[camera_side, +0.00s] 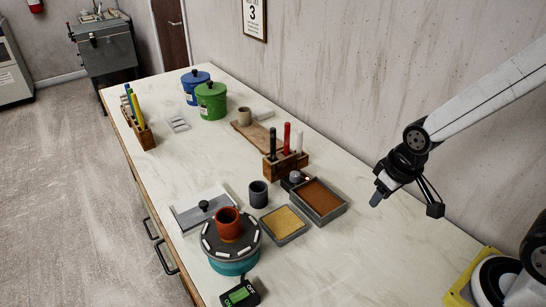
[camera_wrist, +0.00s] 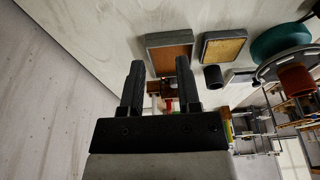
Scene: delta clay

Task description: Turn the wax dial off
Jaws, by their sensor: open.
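I cannot single out the wax dial for certain. A small dark unit with a pale knob (camera_side: 295,179) sits behind the brown-filled tray in the side view, and may be it; its setting is too small to read. My gripper (camera_side: 377,199) hangs in the air to the right of that tray, above the bench and apart from everything. In the wrist view my gripper (camera_wrist: 159,72) shows two separated dark fingers with nothing held between them. The brown-filled tray (camera_wrist: 170,52) lies beyond the fingertips there, and the fingers partly hide what stands behind it.
The brown-filled tray (camera_side: 319,198), a yellow-filled tray (camera_side: 284,223) and a dark cup (camera_side: 258,194) stand close together. A wooden rack (camera_side: 286,165) holds upright sticks. A red pot (camera_side: 228,223) stands on a round wheel. A green-screen device (camera_side: 240,293) is in front. The right bench is clear.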

